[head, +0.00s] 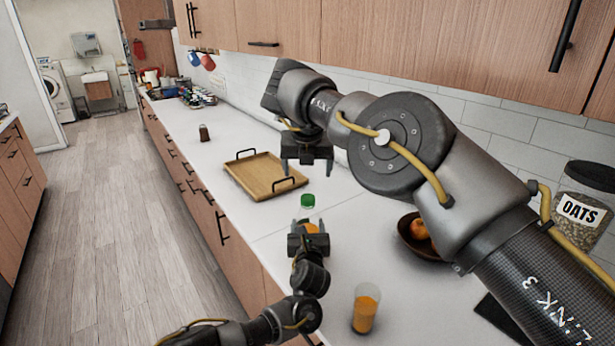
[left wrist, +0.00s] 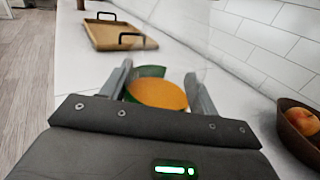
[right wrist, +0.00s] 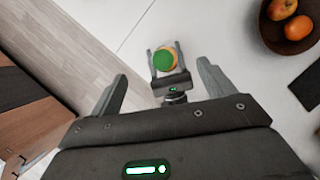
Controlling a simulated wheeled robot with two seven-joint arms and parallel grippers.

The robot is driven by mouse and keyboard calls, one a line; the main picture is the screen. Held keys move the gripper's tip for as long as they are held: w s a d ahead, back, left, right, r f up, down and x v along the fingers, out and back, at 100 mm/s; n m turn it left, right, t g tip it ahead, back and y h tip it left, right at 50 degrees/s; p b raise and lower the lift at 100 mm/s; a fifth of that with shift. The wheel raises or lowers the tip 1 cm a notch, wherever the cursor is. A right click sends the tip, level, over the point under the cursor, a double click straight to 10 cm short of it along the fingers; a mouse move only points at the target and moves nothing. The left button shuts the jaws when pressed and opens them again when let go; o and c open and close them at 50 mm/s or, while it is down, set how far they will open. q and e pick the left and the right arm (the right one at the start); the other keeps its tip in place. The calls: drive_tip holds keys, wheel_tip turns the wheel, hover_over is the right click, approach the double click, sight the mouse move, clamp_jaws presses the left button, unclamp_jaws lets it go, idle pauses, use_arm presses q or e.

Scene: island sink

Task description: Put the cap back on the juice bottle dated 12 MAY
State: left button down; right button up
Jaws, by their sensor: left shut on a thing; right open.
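My left gripper (head: 308,226) is shut on a juice bottle (head: 311,228) with orange juice in its lower part. Its fingers lie on either side of the bottle, also in the left wrist view (left wrist: 158,95). A green cap (head: 308,200) shows at the bottle's top. In the right wrist view the green cap (right wrist: 163,60) overlaps the orange juice from above; I cannot tell whether it is seated. A green patch shows behind the juice in the left wrist view. No date is readable. My right gripper (head: 306,165) is open and empty, above and beyond the bottle.
A wooden tray (head: 262,178) with black handles lies farther along the white counter. A glass of orange juice (head: 366,308) stands near the front. A fruit bowl (head: 412,240) and an oats jar (head: 583,205) are at right. A small dark jar (head: 203,132) stands far left.

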drive_tip(key=v, duration=0.8)
use_arm(q)
drive_tip(key=shift+c, duration=1.5)
unclamp_jaws()
drive_tip(key=shift+s, duration=0.15)
drive_tip(key=s, duration=1)
drive_tip(key=shift+s+d+p, duration=0.2)
drive_tip(key=shift+s+p, duration=0.1)
drive_tip(key=shift+p, duration=0.05)
use_arm(e)
drive_tip(key=shift+r, duration=0.4)
